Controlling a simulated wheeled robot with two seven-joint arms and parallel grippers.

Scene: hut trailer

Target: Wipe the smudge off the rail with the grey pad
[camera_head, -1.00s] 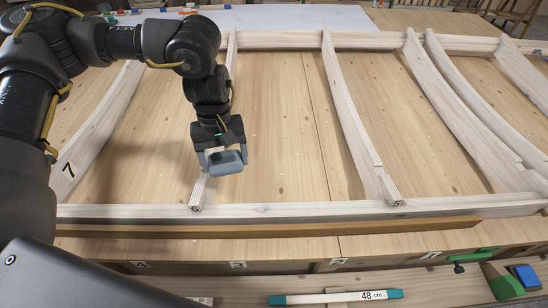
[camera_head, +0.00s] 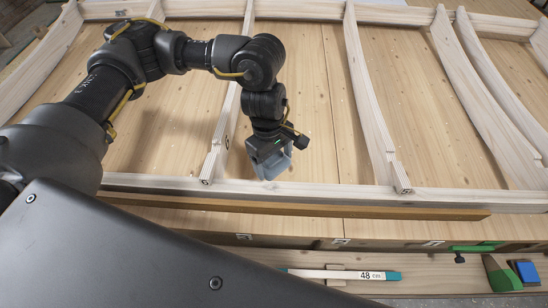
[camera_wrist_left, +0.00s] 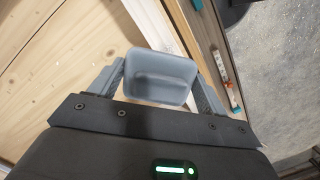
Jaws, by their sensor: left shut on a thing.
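My left gripper (camera_head: 271,160) is shut on the grey pad (camera_head: 273,170), a blue-grey block that also shows between the fingers in the left wrist view (camera_wrist_left: 160,72). The pale wooden rail (camera_head: 340,195) runs across the front of the frame; it also shows beyond the pad in the left wrist view (camera_wrist_left: 147,17). In the head view the pad is just behind and above the rail's edge; I cannot tell whether they touch. I cannot make out the smudge. My right gripper is not in view.
Curved pale ribs (camera_head: 362,90) run back from the rail over a wooden panel (camera_head: 315,110). A brown strip (camera_head: 400,212) lies along the rail's near side. On the front ledge are a 48 cm stick (camera_head: 330,274), a green tool (camera_head: 500,272) and a blue block (camera_head: 524,271).

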